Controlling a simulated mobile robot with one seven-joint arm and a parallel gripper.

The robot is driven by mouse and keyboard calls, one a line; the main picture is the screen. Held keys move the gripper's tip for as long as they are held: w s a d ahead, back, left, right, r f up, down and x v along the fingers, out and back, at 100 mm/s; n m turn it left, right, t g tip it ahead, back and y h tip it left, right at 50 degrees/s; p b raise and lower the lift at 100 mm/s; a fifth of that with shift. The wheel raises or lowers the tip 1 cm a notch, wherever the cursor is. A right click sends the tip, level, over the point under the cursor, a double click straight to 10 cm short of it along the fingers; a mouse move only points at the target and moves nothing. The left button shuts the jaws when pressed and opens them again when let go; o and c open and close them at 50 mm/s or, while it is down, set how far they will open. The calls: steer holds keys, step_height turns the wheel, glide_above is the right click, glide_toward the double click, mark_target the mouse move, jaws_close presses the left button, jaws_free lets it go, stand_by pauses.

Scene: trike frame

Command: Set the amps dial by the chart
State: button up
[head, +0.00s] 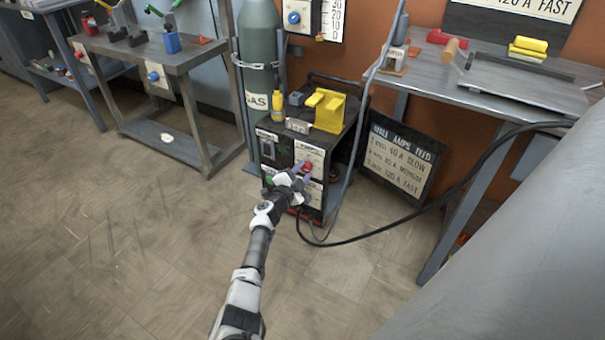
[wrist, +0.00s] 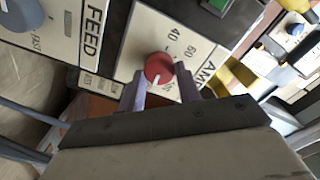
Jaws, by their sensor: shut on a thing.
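The red amps dial (wrist: 159,67) sits on a white plate lettered AMPS on the welder (head: 290,160). Its white pointer mark faces the lower edge of the wrist picture; 40 and 60 are readable on the upper and right sides of its scale. My gripper (wrist: 160,84) has one finger on each side of the dial and is shut on it. In the head view my gripper (head: 300,176) is at the welder's front and partly covers the plate. The chart (head: 400,165), a black-framed board, leans right of the welder: 1 mm 40 A slow, 3 mm 120 A fast; the middle line is blurred.
The blue-grey feed dial (wrist: 20,8) is beside the amps plate. The gas cylinder (head: 260,60) stands behind left. A black cable (head: 440,205) runs right to the bench (head: 520,85). The floor at left is clear.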

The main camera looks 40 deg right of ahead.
steer(key=shift+m, duration=0.6)
steer(key=o, duration=1)
steer(key=shift+s+a, duration=0.1)
steer(key=shift+a, duration=0.05)
